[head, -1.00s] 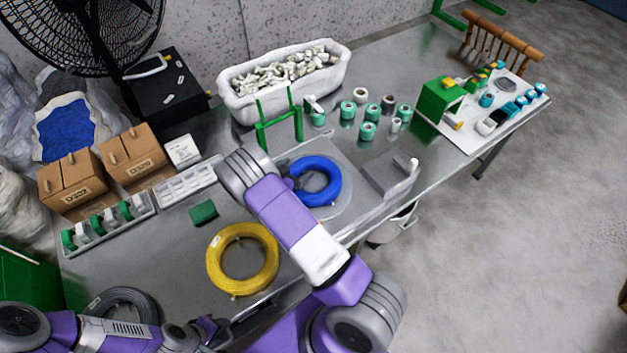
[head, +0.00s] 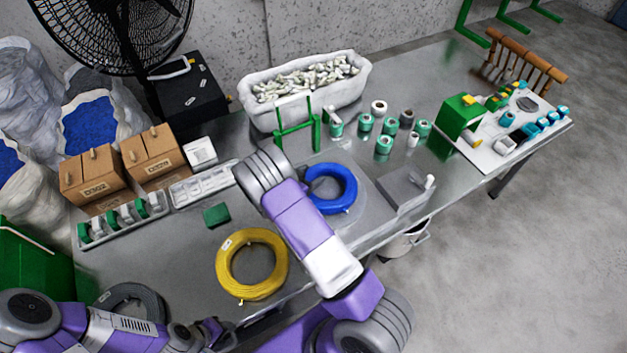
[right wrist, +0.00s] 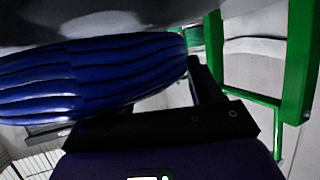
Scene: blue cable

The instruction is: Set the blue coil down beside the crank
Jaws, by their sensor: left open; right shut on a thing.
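The blue coil (head: 349,190) is at mid-table in the head view, over a pale round disc on a grey plate. My right forearm covers its left edge. In the right wrist view the blue coil (right wrist: 90,80) fills the left side, at the jaws of my right gripper (right wrist: 190,92), which is shut on it. I cannot tell whether the coil touches the disc. A grey block with a small white handle (head: 404,189), perhaps the crank, stands just right of the coil. My left gripper (head: 214,331) is open and empty at the front edge, below the yellow coil.
A yellow coil (head: 252,265) and a dark grey coil (head: 130,301) lie at the front left. A green frame (head: 297,127) stands behind the blue coil. Several green spools (head: 384,145) stand behind the grey block. A white bin (head: 305,90) is at the back.

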